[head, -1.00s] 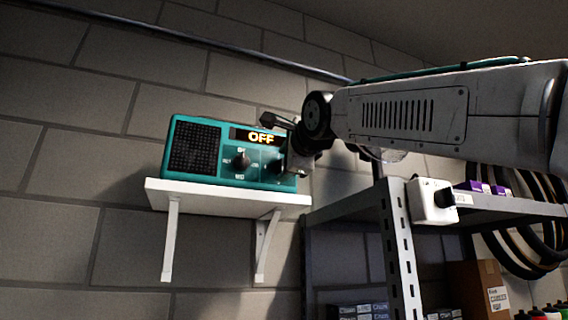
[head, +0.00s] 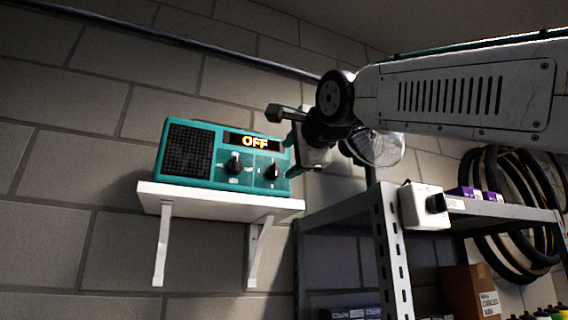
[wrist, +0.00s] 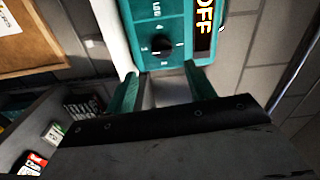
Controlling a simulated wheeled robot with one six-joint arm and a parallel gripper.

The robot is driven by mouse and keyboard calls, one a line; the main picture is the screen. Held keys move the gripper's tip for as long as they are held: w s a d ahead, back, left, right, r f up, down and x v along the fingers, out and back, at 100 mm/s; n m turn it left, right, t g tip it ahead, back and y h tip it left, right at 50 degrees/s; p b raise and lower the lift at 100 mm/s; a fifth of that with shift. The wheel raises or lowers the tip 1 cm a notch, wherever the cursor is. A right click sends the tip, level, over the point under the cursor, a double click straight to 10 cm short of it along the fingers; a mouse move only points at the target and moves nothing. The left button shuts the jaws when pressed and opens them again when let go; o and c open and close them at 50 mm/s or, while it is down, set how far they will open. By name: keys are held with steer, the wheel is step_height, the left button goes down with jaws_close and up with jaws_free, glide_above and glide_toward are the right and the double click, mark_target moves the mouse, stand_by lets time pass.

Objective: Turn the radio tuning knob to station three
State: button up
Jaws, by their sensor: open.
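A teal radio (head: 196,180) stands on a white wall shelf, and its display (head: 255,143) reads OFF. Its front has a left black knob (head: 234,163) with word labels and a right black knob (head: 271,172) with small marks around it. The marks are too small to read. My gripper (wrist: 162,85) is open and empty, just off the radio's right end in the head view. In the wrist view its two teal fingers point toward the radio, and one knob (wrist: 161,45) shows beyond the gap between them. The fingers appear not to touch that knob.
The white shelf (head: 219,204) bears the radio. A metal rack (head: 389,255) stands to the right, with a white box (head: 424,206) on its top. Tyres (head: 507,215) hang at the far right. A brick wall is behind.

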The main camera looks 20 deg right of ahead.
mark_target(276, 172)
steer(key=w+n, duration=0.2)
steer(key=n, duration=0.3)
steer(key=w+n, duration=0.3)
steer(key=n, duration=0.3)
steer(key=w+n, duration=0.3)
steer(key=n, duration=0.3)
steer(key=shift+w+f, duration=0.15)
steer(key=shift+f, duration=0.05)
steer(key=c, duration=1)
steer(key=shift+o, duration=0.2)
